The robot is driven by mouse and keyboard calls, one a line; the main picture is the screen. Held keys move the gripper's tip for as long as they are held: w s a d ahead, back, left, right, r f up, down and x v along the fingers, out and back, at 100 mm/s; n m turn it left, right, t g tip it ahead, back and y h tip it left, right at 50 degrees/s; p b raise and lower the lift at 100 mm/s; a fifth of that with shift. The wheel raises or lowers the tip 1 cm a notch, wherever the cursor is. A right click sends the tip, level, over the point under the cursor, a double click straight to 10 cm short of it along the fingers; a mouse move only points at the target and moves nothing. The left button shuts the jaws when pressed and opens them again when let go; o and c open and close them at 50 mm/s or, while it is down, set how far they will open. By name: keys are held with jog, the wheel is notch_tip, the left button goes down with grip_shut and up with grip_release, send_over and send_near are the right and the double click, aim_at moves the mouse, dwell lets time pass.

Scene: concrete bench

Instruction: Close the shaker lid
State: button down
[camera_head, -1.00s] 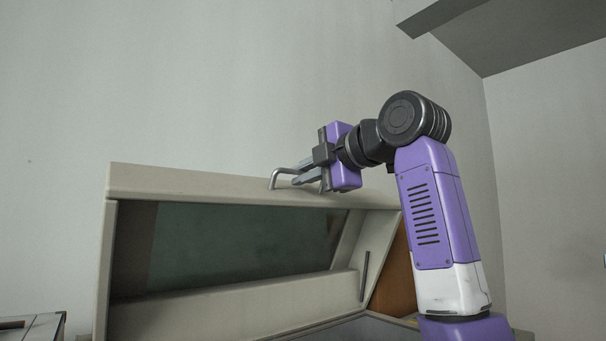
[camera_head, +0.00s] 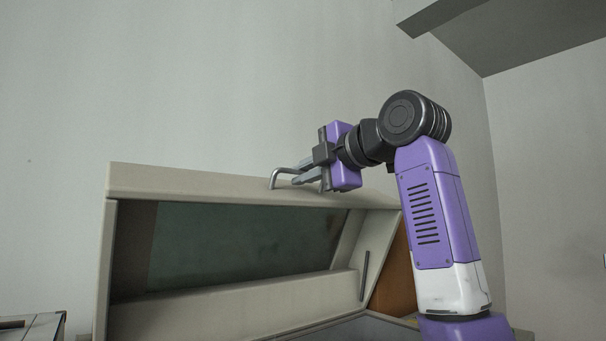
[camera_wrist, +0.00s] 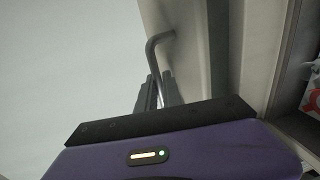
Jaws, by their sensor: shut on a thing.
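The shaker lid (camera_head: 150,183) is a beige, boxy cover with a dark window, and it stands raised and open in the head view. A grey bar handle (camera_head: 283,172) sticks out from its upper front edge; it also shows in the wrist view (camera_wrist: 153,44). My gripper (camera_head: 300,177) is at the lid's top edge, shut on the handle. In the wrist view its fingers (camera_wrist: 158,92) close around the handle's lower part, and the exact contact is partly hidden.
A grey strut (camera_head: 364,276) stands inside the lid's right side, near a brown panel (camera_head: 394,285). Another grey unit (camera_head: 35,327) sits at the lower left. A red and white item (camera_wrist: 312,95) shows at the wrist view's right edge. The space above the lid is clear.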

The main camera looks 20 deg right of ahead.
jog(key=shift+s+f, duration=0.1)
dwell(0.5)
jog(key=s+d+f+t+y+b, duration=0.1)
jog(key=s+d+f+t+b, duration=0.2)
jog(key=s+f+b, duration=0.6)
jog(key=s+d+f+t+y+b, duration=0.15)
jog(key=s+f+t+b, duration=0.35)
jog(key=b, duration=0.7)
jog(key=s+d+f+t+b, duration=0.1)
jog(key=s+f+b, duration=0.3)
jog(key=f+b, duration=0.4)
jog(key=s+d+f+t+y+b, duration=0.1)
jog(key=s+d+f+b, duration=0.1)
jog(key=s+f+b, duration=0.3)
jog(key=shift+f+t+b, duration=0.4)
jog(key=shift+f+b, duration=1.75)
jog(key=shift+b, duration=0.55)
jog(key=shift+f, duration=0.1)
jog(key=c, duration=1.8)
grip_release()
